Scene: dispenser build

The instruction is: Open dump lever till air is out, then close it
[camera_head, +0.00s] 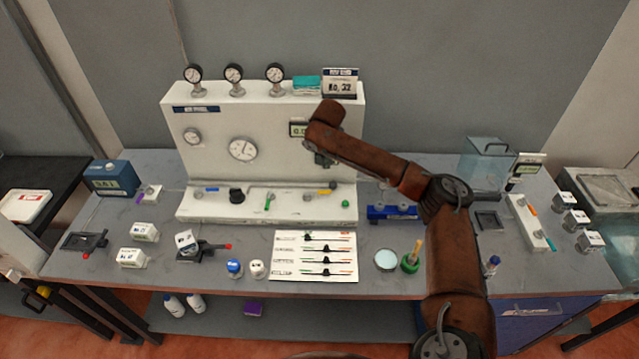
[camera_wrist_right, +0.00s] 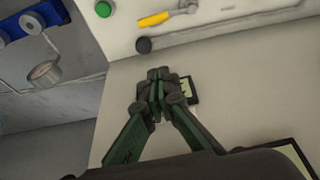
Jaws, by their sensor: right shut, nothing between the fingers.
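The white dispenser panel (camera_head: 215,140) stands at the back of the bench, with a ledge of small handles along its foot. The ledge carries a blue lever (camera_head: 207,190), a green lever (camera_head: 268,201) and a yellow lever (camera_head: 325,192). I cannot read which one is the dump lever. The yellow lever also shows in the right wrist view (camera_wrist_right: 155,19). My right gripper (camera_head: 322,161) is shut and empty in front of the panel's right part, above the yellow lever and apart from it. It also shows in the right wrist view (camera_wrist_right: 158,76). My left gripper is out of view.
A black knob (camera_head: 236,196) and a green button (camera_head: 346,204) are also on the ledge. Gauges (camera_head: 233,74) top the panel. My right arm partly covers a small display (camera_head: 297,129). A printed card (camera_head: 313,275) and small white boxes (camera_head: 133,257) lie in front.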

